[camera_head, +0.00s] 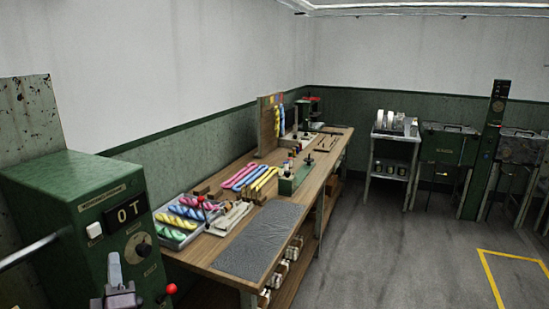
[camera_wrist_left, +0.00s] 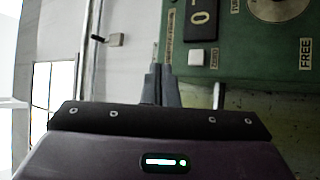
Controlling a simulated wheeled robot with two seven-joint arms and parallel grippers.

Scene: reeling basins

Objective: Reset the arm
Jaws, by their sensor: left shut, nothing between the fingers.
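My left gripper (camera_head: 115,264) is at the bottom left of the head view, in front of the green machine (camera_head: 75,190). Its grey fingers are shut and empty. In the left wrist view the fingertips (camera_wrist_left: 158,68) are together beside the machine's green panel (camera_wrist_left: 250,45). I cannot tell whether they touch it. A red ball knob (camera_head: 171,289) shows at the lower right of the machine. My right gripper is in neither view.
A wooden workbench (camera_head: 225,249) runs back along the wall with a tray (camera_head: 177,241) of coloured skeins, a grey mat (camera_head: 262,240) and tools. Basins (camera_head: 447,143) and a white-topped cart (camera_head: 394,135) stand at the back right. The grey floor right of the bench is open.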

